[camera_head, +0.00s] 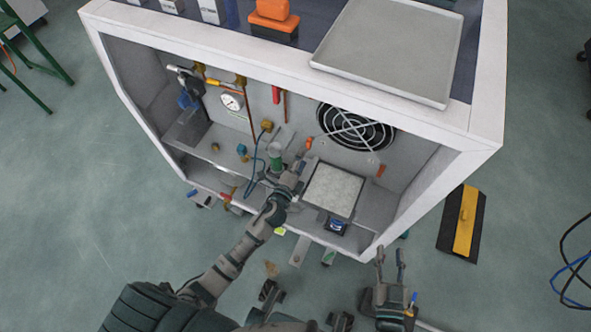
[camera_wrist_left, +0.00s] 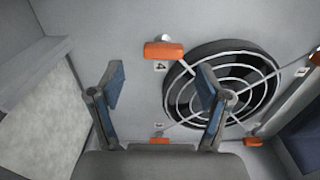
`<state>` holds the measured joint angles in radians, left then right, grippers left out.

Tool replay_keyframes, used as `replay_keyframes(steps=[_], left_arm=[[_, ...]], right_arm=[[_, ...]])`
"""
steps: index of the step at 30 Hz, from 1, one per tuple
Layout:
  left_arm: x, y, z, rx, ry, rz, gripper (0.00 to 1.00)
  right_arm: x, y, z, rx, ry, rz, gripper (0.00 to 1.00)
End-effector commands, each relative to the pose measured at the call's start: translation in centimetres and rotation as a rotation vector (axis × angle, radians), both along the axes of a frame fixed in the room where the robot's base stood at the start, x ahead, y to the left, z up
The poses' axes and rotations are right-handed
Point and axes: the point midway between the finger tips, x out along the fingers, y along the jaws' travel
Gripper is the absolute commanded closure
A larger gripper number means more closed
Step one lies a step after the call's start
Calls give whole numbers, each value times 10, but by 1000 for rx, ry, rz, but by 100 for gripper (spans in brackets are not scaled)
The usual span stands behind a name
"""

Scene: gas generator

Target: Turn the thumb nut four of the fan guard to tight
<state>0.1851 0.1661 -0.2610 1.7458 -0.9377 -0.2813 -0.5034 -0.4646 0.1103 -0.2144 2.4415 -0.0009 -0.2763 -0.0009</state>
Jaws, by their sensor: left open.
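The round fan guard (camera_head: 355,128) with its wire rings is on the back wall of the cabinet, right of its middle; it also shows in the left wrist view (camera_wrist_left: 222,84). Orange thumb nuts sit around it: upper left (camera_wrist_left: 163,50), lower left (camera_wrist_left: 160,140), lower right (camera_wrist_left: 252,141) and right edge (camera_wrist_left: 315,58). My right gripper (camera_head: 390,254) is open, outside the cabinet.
A pale square panel (camera_head: 334,190) stands right of my left gripper. A gauge (camera_head: 232,101), pipes and valves fill the cabinet's left side. A grey tray (camera_head: 390,50) lies on top. A yellow and black block (camera_head: 464,222) is on the floor at right.

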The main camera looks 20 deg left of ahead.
Motion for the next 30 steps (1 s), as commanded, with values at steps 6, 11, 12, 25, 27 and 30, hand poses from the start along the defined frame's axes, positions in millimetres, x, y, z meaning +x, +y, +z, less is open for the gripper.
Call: replay_keyframes(steps=[6,11,12,25,27,30], left_arm=[[-46,1,-2,-2,4,0,23],[-64,1,-2,0,2,-1,23],[-66,1,-2,0,3,-1,23],[-68,2,-1,0,2,-1,23],[-68,2,-1,0,2,-1,23],[-69,1,-1,-4,2,-1,23]], right_arm=[[0,0,0,1,0,0,60],[1,0,0,1,0,0,60],[1,0,0,1,0,0,60],[2,0,-1,1,2,0,60],[2,0,-1,2,1,0,60],[2,0,-1,1,2,0,60]])
